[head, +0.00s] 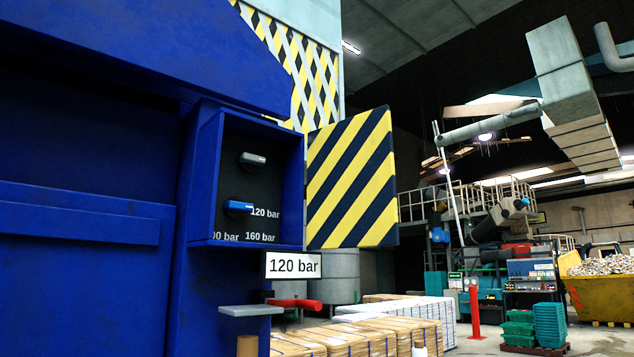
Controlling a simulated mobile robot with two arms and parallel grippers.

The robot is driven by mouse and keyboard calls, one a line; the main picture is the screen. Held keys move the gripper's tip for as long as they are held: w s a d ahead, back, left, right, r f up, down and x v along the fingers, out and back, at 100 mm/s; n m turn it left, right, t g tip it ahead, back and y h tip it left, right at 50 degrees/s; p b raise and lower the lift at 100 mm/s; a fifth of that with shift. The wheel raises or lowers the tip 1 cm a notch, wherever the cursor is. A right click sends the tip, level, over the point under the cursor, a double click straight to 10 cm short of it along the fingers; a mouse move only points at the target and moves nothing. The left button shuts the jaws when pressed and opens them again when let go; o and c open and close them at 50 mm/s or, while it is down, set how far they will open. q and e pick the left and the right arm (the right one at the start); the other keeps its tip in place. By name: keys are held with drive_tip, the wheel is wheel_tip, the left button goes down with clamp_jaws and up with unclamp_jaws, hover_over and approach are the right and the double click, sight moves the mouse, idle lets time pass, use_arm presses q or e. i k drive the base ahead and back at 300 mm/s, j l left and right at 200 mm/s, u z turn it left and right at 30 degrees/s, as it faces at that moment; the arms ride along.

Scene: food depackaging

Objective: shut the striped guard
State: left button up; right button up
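The striped guard (352,182) is a flat panel with diagonal yellow and black stripes. It stands open, swung out to the right of a blue recessed box (208,175) on the blue machine. The box's front is uncovered. Inside it are a grey handle (252,158) and a blue handle (239,206), with pressure labels reading 120 bar and 160 bar; another label is partly cut off. Neither of my grippers shows in the head view.
A white sign (293,265) reading 120 bar sits below the box. A grey ledge (251,311) and a red handle (295,303) stick out beneath. Strapped bales (350,337) stand on the floor behind; a red post (474,313) and green crates (519,328) are farther right.

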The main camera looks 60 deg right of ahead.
sight(351, 197)
drive_tip(key=l+u, duration=0.1)
drive_tip(key=l, duration=0.4)
drive_tip(key=k+l+u, duration=0.1)
drive_tip(key=l, duration=0.35)
drive_tip(key=k+l+u, duration=0.1)
drive_tip(key=l, duration=0.35)
drive_tip(key=k+l+u, duration=0.1)
drive_tip(key=l, duration=0.4)
drive_tip(key=k+l+u, duration=0.1)
drive_tip(key=l, duration=0.35)
drive_tip(key=k+l, duration=0.1)
drive_tip(key=l, duration=0.3)
drive_tip(key=k+l, duration=0.15)
drive_tip(key=l, duration=0.3)
drive_tip(key=k+l, duration=0.1)
drive_tip(key=l, duration=0.3)
